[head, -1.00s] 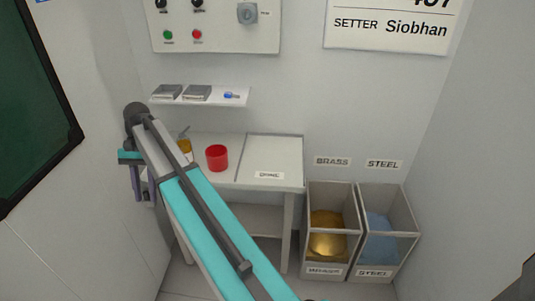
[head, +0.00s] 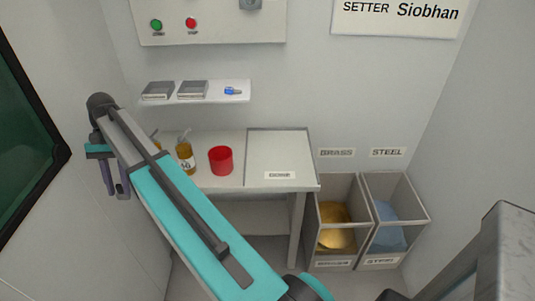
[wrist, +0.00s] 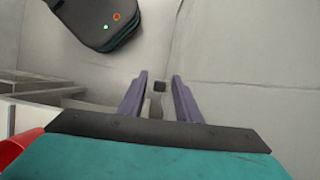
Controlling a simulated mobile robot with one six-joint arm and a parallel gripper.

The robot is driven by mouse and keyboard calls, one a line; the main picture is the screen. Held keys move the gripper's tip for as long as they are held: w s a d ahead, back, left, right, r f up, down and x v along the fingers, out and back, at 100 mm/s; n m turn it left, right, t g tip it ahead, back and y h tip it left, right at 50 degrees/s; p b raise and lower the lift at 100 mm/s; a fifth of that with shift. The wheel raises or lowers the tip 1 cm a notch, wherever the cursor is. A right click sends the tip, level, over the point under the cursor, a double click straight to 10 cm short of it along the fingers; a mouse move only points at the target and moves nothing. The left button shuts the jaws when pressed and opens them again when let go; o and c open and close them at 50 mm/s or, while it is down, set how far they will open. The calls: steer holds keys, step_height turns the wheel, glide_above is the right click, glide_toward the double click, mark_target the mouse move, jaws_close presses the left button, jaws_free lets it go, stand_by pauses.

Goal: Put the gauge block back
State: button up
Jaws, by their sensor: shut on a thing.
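My gripper (head: 115,178) hangs at the end of my arm at the left in the head view, fingers down, left of the white table. In the wrist view its two purple fingers (wrist: 160,95) stand a little apart, with a small dark block (wrist: 160,87) between them. I take this to be the gauge block. It is mostly too small to make out there, and I cannot make it out in the head view. The wall shelf (head: 210,99) holds two grey boxes (head: 158,90) and a small blue item (head: 233,91).
The table (head: 230,183) carries a red cup (head: 221,160), an amber bottle (head: 186,156) and a pale panel marked DONE (head: 280,150). Brass (head: 336,238) and steel (head: 389,238) bins stand right of it. A grey structure (head: 510,250) fills the lower right.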

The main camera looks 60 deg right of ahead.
steer(key=shift+d, duration=0.15)
steer(key=shift+d, duration=0.25)
steer(key=s+d+f+m+t+p, duration=0.1)
steer(key=s+d+m+t, duration=0.1)
steer(key=s+d+m, duration=0.65)
steer(key=s+d+f+m+t+p, duration=0.1)
steer(key=s+d, duration=0.4)
steer(key=d, duration=0.9)
steer(key=s+d+m+t+p, duration=0.1)
steer(key=s+d+m, duration=0.3)
steer(key=s+d, duration=0.3)
steer(key=s+d+f+m+t+p, duration=0.1)
steer(key=s+d+m, duration=0.4)
steer(key=s, duration=0.9)
steer(key=d+t, duration=0.1)
steer(key=d, duration=0.1)
steer(key=shift+d+f+t+h+p, duration=0.3)
steer(key=shift+d+h, duration=0.1)
steer(key=shift+w, duration=0.15)
